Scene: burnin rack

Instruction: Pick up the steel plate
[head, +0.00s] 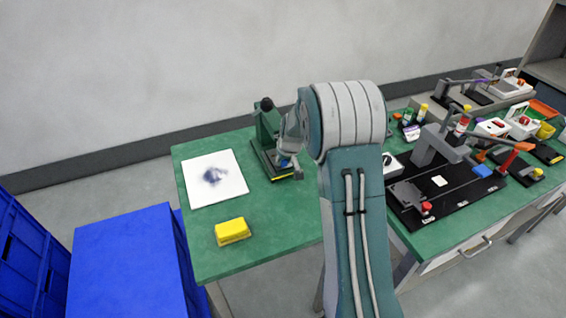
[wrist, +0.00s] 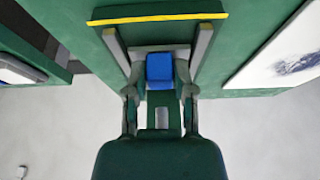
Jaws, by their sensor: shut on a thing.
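My gripper (wrist: 160,88) shows in the wrist view with its two fingers on either side of a small blue block (wrist: 160,69), closed on it. In the head view my gripper (head: 288,166) is low at the front of a green press-like stand (head: 267,122), with a bit of blue at its tip. A grey flat piece (wrist: 158,48) lies just behind the blue block, between two grey rails. It may be the steel plate; I cannot tell whether the block is joined to it. My arm hides part of the stand in the head view.
A white board with a dark smudge (head: 228,190) and a yellow block (head: 232,231) lie left on the green table (head: 285,225). A black fixture board (head: 455,208) and several small devices crowd the right. Blue crates (head: 125,262) stand left of the table.

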